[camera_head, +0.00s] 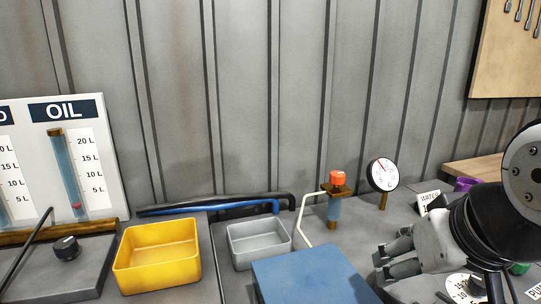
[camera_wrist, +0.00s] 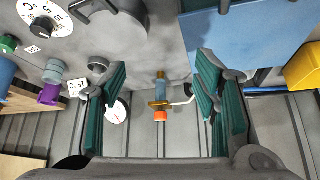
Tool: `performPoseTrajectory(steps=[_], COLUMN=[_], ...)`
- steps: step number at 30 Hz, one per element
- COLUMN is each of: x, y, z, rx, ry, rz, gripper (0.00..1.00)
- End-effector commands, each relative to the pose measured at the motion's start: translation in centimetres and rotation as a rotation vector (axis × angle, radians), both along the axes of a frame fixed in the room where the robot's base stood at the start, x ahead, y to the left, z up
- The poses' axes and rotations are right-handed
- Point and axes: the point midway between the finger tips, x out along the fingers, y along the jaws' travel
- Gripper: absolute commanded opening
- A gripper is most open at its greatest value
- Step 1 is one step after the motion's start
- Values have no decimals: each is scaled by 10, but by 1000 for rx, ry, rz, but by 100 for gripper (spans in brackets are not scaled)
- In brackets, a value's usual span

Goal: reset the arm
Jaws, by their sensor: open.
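My gripper (camera_head: 393,262) is at the lower right of the head view, above the grey bench. In the wrist view my gripper (camera_wrist: 160,95) has its two green-padded fingers wide apart with nothing between them in its grasp. Beyond the fingers, the small clear cylinder with an orange cap (camera_wrist: 160,100) shows in the gap, apart from them. In the head view this orange-capped cylinder (camera_head: 336,198) stands upright at the back of the bench, left of the round gauge (camera_head: 382,175). The blue box (camera_head: 310,277) is left of my gripper and partly cut off by the frame.
A yellow bin (camera_head: 157,256) and a grey tray (camera_head: 258,243) stand on the left and middle of the bench, both empty. An OIL level panel (camera_head: 90,160) is at far left. A dial (camera_head: 464,289) is below my arm. A corrugated wall closes the back.

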Motion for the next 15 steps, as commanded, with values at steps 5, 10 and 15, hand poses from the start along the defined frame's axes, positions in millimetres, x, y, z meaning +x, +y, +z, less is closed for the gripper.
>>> performPoseTrajectory(steps=[5, 10, 15], x=[-50, -97, -144], y=[3, 0, -1], z=[2, -28, -45], rx=[3, 4, 5], ry=[97, 305, 490], rz=[5, -3, -10], gripper=[55, 55, 55])
